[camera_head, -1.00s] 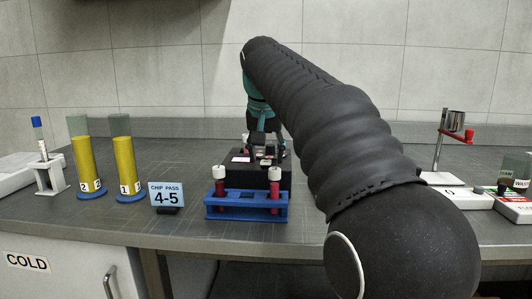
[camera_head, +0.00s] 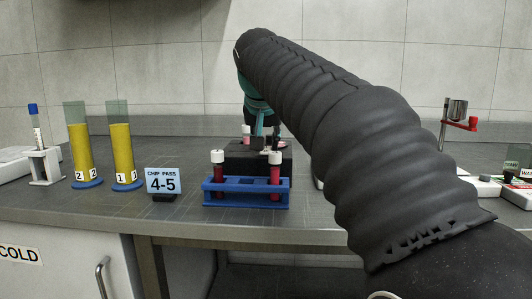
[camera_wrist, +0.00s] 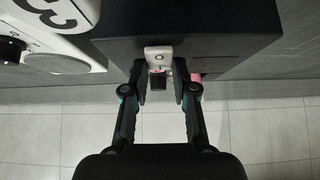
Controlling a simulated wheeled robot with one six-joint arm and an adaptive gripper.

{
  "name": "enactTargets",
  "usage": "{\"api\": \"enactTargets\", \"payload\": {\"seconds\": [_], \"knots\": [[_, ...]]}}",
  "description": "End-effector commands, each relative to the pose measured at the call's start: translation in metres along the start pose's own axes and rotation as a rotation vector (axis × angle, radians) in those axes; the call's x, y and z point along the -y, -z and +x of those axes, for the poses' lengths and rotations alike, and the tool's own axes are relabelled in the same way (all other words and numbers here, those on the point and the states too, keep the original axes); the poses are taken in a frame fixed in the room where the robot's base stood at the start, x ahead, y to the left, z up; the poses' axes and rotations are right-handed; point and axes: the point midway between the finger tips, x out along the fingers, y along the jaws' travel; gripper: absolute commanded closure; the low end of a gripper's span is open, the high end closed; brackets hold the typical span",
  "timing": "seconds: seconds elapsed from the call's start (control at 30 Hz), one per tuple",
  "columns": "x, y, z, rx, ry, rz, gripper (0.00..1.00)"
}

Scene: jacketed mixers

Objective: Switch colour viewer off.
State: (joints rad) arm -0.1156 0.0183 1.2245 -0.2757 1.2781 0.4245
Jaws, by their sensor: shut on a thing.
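A dark box (camera_head: 240,160), which looks like the colour viewer, stands on the bench behind a blue rack. In the wrist view the black box (camera_wrist: 200,40) fills the upper middle. A small pale plate (camera_wrist: 158,52) is on its edge, with a small black knob (camera_wrist: 158,83) below it. My gripper (camera_wrist: 161,76) has its two fingers either side of the knob and looks closed on it. In the head view my gripper is at the box, mostly hidden by my arm. Whether the viewer is lit cannot be told.
The blue rack (camera_head: 245,201) holds two white-capped red tubes in front of the box. Left are a sign (camera_head: 163,181) reading CHIP PASS 4-5 and two yellow cylinders (camera_head: 82,152). A metal cup on a stand (camera_head: 457,109) is at right.

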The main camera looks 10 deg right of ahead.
Motion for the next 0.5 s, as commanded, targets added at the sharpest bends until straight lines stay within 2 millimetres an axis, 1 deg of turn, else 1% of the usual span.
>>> {"api": "enactTargets", "payload": {"seconds": [0.33,0.37,0.4,0.43,0.47,0.5], "knots": [[0.0000,-0.0001,-0.0001,-0.010,-0.001,0.000,1.00],[0.0000,-0.0001,-0.0001,-0.010,-0.001,0.000,0.68],[0.0000,-0.0001,0.0000,-0.009,-0.001,0.000,0.58],[0.0000,-0.0001,-0.0001,-0.009,-0.001,0.000,0.51],[0.0000,-0.0002,-0.0001,-0.009,-0.001,0.000,0.48],[0.0000,-0.0002,-0.0001,-0.009,-0.001,0.000,0.48]]}}
